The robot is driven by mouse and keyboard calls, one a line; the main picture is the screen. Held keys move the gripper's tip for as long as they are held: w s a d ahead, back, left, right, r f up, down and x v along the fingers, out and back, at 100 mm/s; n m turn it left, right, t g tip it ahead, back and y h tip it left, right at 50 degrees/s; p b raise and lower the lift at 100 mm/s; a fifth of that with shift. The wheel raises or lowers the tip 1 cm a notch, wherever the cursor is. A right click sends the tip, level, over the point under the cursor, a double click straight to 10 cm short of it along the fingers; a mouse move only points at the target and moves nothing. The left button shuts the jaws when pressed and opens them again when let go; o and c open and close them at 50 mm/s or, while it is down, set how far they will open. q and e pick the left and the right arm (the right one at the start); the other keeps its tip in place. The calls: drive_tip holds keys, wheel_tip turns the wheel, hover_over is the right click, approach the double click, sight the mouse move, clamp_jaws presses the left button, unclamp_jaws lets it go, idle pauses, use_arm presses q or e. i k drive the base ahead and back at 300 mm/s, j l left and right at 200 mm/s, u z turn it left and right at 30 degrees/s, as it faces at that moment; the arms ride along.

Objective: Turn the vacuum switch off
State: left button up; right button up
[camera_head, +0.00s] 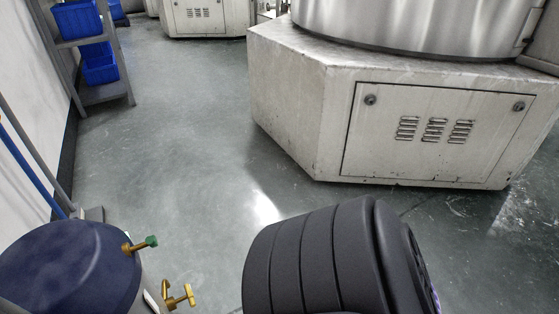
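I cannot make out a vacuum switch in the head view. A tank with a dark blue domed top (70,265) stands at the lower left. Neither of my grippers is in view. A dark ribbed rounded form (320,258) fills the bottom middle; I cannot tell whether it is part of me.
A large pale machine base (285,100) with a vented panel (436,130) and a steel drum (410,25) stands at the right. A grey rack (105,95) with blue bins (98,62) stands at the upper left. The grey floor (180,130) between them is clear.

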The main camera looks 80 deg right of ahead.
sight(151, 241)
drive_tip(key=z, duration=0.4)
drive_tip(key=l+z, duration=0.15)
drive_tip(key=z, duration=0.25)
drive_tip(key=l+z, duration=0.1)
drive_tip(key=z, duration=0.35)
drive_tip(key=k+l, duration=0.05)
